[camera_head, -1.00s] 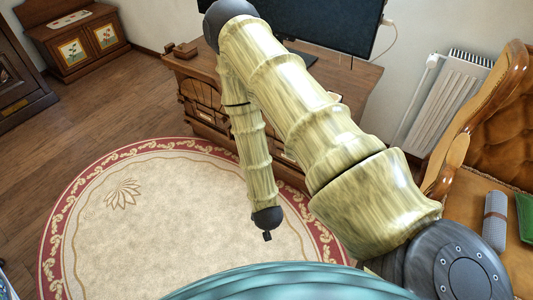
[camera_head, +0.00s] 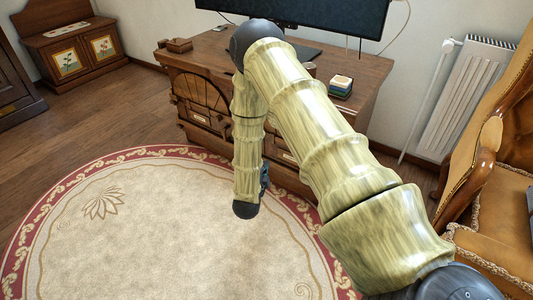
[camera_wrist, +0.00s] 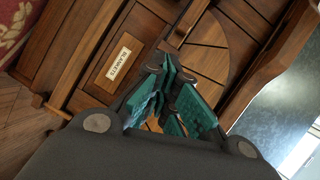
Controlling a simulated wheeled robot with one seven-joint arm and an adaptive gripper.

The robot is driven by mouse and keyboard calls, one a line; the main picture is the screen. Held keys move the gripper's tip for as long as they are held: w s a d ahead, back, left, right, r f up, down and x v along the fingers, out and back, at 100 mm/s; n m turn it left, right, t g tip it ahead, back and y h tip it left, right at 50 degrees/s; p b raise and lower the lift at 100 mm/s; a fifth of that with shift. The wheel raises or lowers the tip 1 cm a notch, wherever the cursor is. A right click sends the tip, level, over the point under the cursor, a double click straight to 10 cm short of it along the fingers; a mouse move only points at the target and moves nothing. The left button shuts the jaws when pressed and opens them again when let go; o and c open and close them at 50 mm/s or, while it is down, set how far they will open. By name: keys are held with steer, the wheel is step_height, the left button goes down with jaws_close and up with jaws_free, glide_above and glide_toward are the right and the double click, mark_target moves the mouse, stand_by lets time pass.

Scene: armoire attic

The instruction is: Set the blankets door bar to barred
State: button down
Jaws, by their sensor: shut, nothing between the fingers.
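The wooden cabinet (camera_head: 345,105) stands under a monitor, with carved fronts and small label plates. In the wrist view a pale label plate (camera_wrist: 118,62) sits on a wooden front; its lettering is upside down and seems to read "blankets". A fan-shaped panel (camera_wrist: 208,35) lies to its right. My gripper (camera_wrist: 174,70) has teal fingers, shut and empty, in front of the wood between plate and panel. I cannot tell whether the tips touch it. In the head view my arm hides part of the cabinet front and most of my gripper. I cannot clearly make out the door bar.
A round cream rug (camera_head: 150,225) with a red border covers open floor before the cabinet. A leather armchair (camera_head: 500,205) is at right, near a white radiator (camera_head: 470,95). A small stack of coloured items (camera_head: 340,86) and the monitor (camera_head: 310,15) are on the cabinet top.

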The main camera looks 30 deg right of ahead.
mark_target(269, 136)
steer(key=shift+w+d+f+m+g+h+b, duration=0.1)
steer(key=shift+w+d+m+h+b, duration=0.3)
steer(key=shift+d+m+h+b, duration=0.3)
steer(key=shift+w+d+f+m+g+h+b, duration=0.1)
steer(key=shift+w+d+m+h+b, duration=0.35)
steer(key=shift+m+b, duration=0.4)
steer(key=shift+w+d+f+m+g+h+b, duration=0.1)
steer(key=shift+w+d+m+h+b, duration=0.2)
steer(key=shift+d+m+h+b, duration=0.4)
steer(key=shift+y, duration=0.25)
steer(key=b+x, duration=0.2)
steer(key=x, duration=0.1)
steer(key=w+a+b+x, duration=0.1)
steer(key=b+x, duration=0.1)
steer(key=x, duration=0.2)
steer(key=w+b+x, duration=0.1)
steer(key=b+x, duration=0.1)
steer(key=x, duration=0.1)
steer(key=shift+w+f, duration=0.1)
steer(key=shift+w, duration=0.1)
steer(key=shift+w+a+b, duration=0.35)
steer(key=shift+w+b, duration=0.05)
steer(key=shift+w, duration=0.3)
steer(key=shift+w+r, duration=0.1)
steer(key=shift+r, duration=0.1)
